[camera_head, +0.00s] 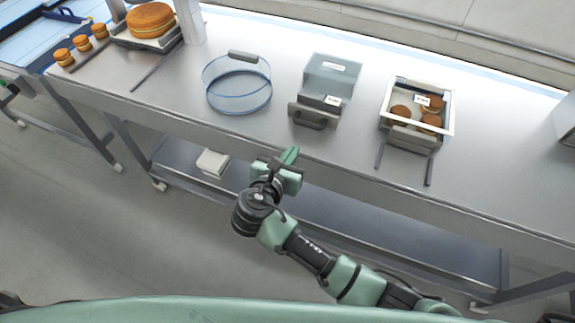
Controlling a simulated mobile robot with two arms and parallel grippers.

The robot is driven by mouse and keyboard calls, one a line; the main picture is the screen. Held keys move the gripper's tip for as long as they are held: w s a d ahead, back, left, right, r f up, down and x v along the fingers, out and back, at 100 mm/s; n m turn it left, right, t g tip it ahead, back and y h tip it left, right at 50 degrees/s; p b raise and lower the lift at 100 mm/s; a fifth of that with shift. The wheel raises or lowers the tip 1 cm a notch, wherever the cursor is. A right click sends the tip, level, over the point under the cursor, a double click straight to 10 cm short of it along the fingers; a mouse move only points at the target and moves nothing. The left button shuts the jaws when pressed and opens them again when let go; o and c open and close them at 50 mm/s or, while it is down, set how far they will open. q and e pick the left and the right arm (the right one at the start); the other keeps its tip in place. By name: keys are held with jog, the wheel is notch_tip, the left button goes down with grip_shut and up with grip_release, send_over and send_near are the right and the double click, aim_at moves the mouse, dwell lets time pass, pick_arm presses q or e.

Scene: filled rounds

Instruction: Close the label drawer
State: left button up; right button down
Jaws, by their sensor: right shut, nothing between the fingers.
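A grey box with a translucent top (331,72) stands at the middle of the steel table. A drawer front with a dark handle (312,116) sticks out of its near side, and a white label (333,100) shows just behind that front. The drawer appears partly pulled out; how deep it goes is hidden under the cover. My right gripper (289,157) is shut and empty. It is in front of the table's near edge, below and slightly left of the handle in the picture, apart from it. My left gripper is not in view.
A round blue-rimmed clear container (238,93) stands left of the box. A white-rimmed bin (452,107) with several brown rounds and two rails stands right. A large round (150,20) and small rounds are at far left. A white block (212,163) lies on the lower shelf.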

aim_at(320, 100)
jog(key=b+x, duration=0.2)
jog(key=r+b+x, duration=0.1)
jog(key=x, duration=0.2)
jog(key=b+x, duration=0.2)
jog(key=shift+w+d+r+b, duration=0.2)
jog(key=shift+w+b, duration=0.1)
jog(key=shift+w, duration=0.3)
jog(key=shift+w+r, duration=0.1)
jog(key=w, duration=0.1)
jog(key=w+d, duration=0.1)
jog(key=w, duration=0.1)
jog(key=w+p, duration=0.1)
jog(key=w, duration=0.1)
jog(key=shift+d+r, duration=0.25)
jog(key=shift+d, duration=0.15)
jog(key=w, duration=0.2)
jog(key=w+d+b, duration=0.1)
jog(key=w, duration=0.2)
jog(key=w+d, duration=0.1)
jog(key=w, duration=0.1)
jog(key=shift+w+d+f, duration=0.15)
jog(key=shift+w+f, duration=0.15)
jog(key=shift+w+d+r, duration=0.1)
jog(key=shift+d, duration=0.05)
jog(key=shift+r, duration=0.2)
